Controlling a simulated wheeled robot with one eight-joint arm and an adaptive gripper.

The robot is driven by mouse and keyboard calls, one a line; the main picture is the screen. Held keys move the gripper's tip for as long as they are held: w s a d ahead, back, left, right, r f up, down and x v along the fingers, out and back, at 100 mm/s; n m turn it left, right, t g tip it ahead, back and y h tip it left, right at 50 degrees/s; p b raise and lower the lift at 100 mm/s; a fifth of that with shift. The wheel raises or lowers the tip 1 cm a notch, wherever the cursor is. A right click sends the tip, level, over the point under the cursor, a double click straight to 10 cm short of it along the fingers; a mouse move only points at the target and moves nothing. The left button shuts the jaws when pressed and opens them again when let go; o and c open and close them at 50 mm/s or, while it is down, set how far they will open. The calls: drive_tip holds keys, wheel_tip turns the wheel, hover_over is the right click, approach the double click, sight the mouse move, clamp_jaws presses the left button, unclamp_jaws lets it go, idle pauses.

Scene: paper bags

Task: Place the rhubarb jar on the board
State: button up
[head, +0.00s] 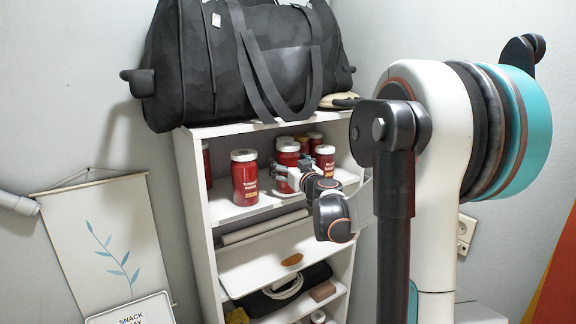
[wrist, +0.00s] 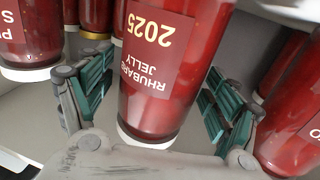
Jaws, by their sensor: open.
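The rhubarb jar (wrist: 160,60) is red with a dark red label reading "Rhubarb Jelly 2025". It appears upside down in the wrist view and stands between the two green-padded fingers of my gripper (wrist: 158,97). The gripper is open, with a visible gap on the right side of the jar. In the head view my gripper (head: 285,178) reaches into the upper shelf among red jars; which of them is the rhubarb jar is not clear there. I cannot tell for sure which thing is the board; a small brown oval (head: 292,260) lies on a white surface lower down.
A white-lidded red jar (head: 245,180) stands left of the gripper, another (head: 325,160) to the right. In the wrist view, neighbouring jars (wrist: 30,35) stand close on both sides. A black bag (head: 240,60) sits on top of the white shelf unit (head: 205,255). A rolled item (head: 262,228) lies below.

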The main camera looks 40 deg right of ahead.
drive_tip(key=b+v, duration=0.1)
drive_tip(key=v, duration=1)
drive_tip(key=shift+s, duration=0.25)
